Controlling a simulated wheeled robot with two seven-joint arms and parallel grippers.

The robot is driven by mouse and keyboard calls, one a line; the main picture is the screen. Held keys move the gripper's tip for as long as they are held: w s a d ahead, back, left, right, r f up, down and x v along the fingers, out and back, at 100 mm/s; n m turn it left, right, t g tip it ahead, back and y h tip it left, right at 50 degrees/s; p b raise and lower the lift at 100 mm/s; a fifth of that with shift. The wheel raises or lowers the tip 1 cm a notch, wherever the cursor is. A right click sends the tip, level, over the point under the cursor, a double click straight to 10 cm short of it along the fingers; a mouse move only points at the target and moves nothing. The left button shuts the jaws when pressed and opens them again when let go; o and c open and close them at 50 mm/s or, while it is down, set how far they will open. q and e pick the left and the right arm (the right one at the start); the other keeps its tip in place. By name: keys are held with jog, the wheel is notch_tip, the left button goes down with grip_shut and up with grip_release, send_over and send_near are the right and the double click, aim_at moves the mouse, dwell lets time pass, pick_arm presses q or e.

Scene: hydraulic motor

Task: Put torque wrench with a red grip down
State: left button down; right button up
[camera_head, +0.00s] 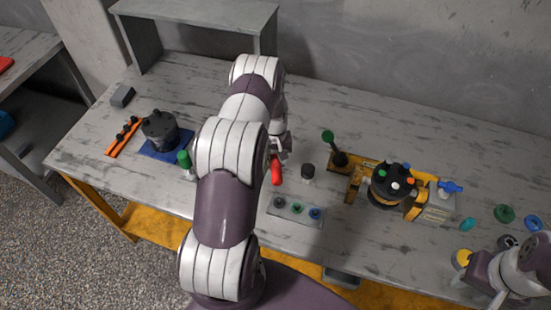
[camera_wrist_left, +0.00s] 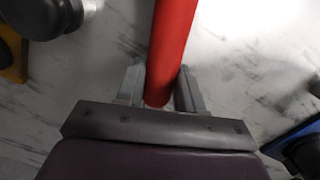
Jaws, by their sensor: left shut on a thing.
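The torque wrench's red grip (camera_head: 276,170) shows just right of my left arm, over the middle of the table. My left gripper (camera_head: 283,145) is shut on it. In the left wrist view the red grip (camera_wrist_left: 172,45) runs between the two fingers (camera_wrist_left: 160,92) and out of the top of the picture. The rest of the wrench is hidden or out of view, and I cannot tell whether it touches the table. My right gripper (camera_head: 462,282) is at the lower right edge of the table, with its fingers too unclear to read.
A small plate with coloured pieces (camera_head: 296,210) and a dark cap (camera_head: 308,171) lie close by. A dark pump (camera_head: 160,130) sits on a blue base at left. The back right is clear.

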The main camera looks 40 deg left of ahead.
pick_arm(q)
jog(key=c, duration=0.7)
grip_release()
jog(key=shift+r, duration=0.15)
jog(key=shift+w+r, duration=0.1)
jog(key=shift+r, duration=0.2)
notch_tip(320, 180, up, 11)
jog(key=b, duration=0.2)
jog(key=s+d+r+m, duration=0.3)
jog(key=d+r, duration=0.3)
jog(key=d, duration=0.3)
jog(key=s+d+r+m+t, duration=0.2)
jog(key=s+d+m, duration=0.3)
jog(key=s+d, duration=0.4)
jog(key=s+r, duration=0.1)
jog(key=s, duration=0.2)
jog(key=shift+d+y, duration=0.4)
